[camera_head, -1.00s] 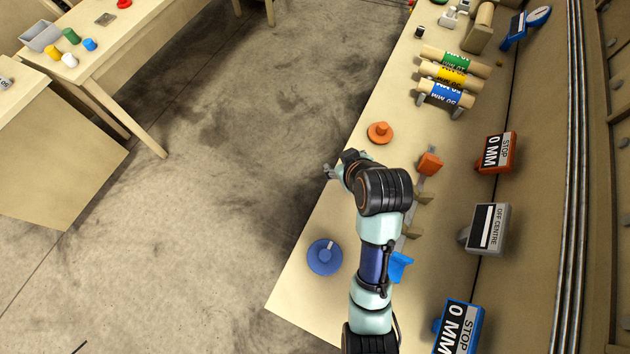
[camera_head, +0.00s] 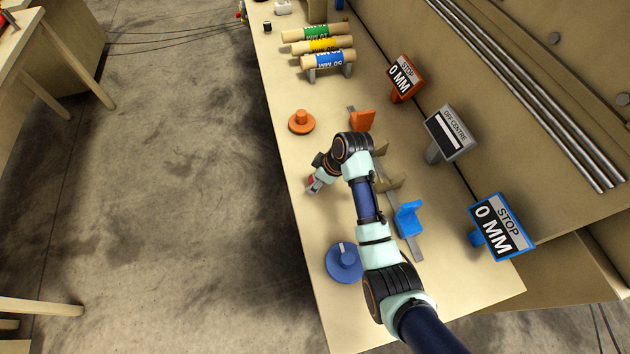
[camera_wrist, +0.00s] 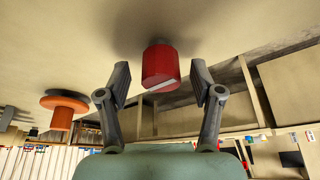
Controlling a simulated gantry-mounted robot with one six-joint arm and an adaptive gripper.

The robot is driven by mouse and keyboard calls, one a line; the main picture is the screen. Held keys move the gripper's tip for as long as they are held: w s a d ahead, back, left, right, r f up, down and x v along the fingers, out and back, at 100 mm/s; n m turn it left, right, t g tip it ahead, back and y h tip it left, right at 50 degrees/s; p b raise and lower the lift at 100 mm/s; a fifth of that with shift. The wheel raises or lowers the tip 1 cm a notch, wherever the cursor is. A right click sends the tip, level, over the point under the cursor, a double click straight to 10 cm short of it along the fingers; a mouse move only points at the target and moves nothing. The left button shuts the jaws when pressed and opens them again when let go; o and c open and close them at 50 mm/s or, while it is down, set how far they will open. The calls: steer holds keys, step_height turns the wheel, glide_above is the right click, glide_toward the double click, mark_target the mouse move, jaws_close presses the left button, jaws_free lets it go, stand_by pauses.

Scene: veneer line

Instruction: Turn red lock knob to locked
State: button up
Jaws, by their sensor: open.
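The red lock knob (camera_wrist: 160,66) is a short red cylinder with a pale line across its end face. In the wrist view it stands out from the bench surface, which fills the top of that picture. My gripper (camera_wrist: 161,84) is open, with one finger on each side of the knob and a visible gap on both sides. How far the fingers reach along the knob is hard to tell. In the head view my gripper (camera_head: 312,188) is low at the bench's left edge, and a bit of red shows beside it. The knob is mostly hidden there.
An orange dial (camera_head: 301,122) and a blue dial (camera_head: 344,263) stand along the same edge, one on either side of my gripper. An orange stop block (camera_head: 362,120) and a blue stop block (camera_head: 408,218) sit on a rail to the right.

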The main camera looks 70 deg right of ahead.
steer(key=shift+w+f, duration=0.15)
steer(key=shift+f, duration=0.2)
steer(key=shift+c, duration=0.2)
steer(key=c, duration=1.1)
